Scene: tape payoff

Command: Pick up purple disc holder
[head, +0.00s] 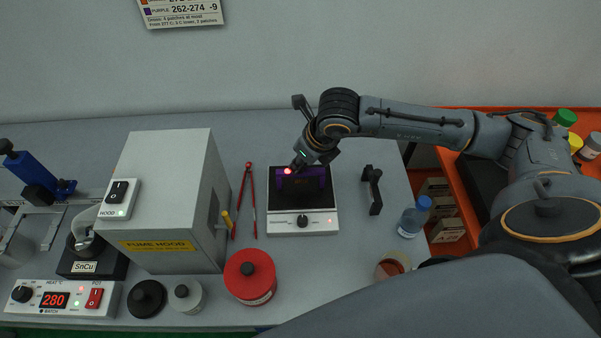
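The purple disc holder (305,188) lies on the dark top of a small white-fronted device (303,222) in the middle of the table. My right arm comes in from the right, and my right gripper (298,163) points down at the back left part of the holder. The gripper's fingers overlap the holder's upper edge in the picture. They are too small and dark to tell whether they are open, shut or touching it. A red glowing spot shows near the fingertips. My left gripper is not in view.
A grey fume hood (170,205) stands to the left, with red-handled tweezers (246,195) beside it. A red-lidded jar (250,276) stands in front. A black handle-like piece (373,190) and a blue-capped bottle (414,217) are to the right. An orange shelf holds jars at far right.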

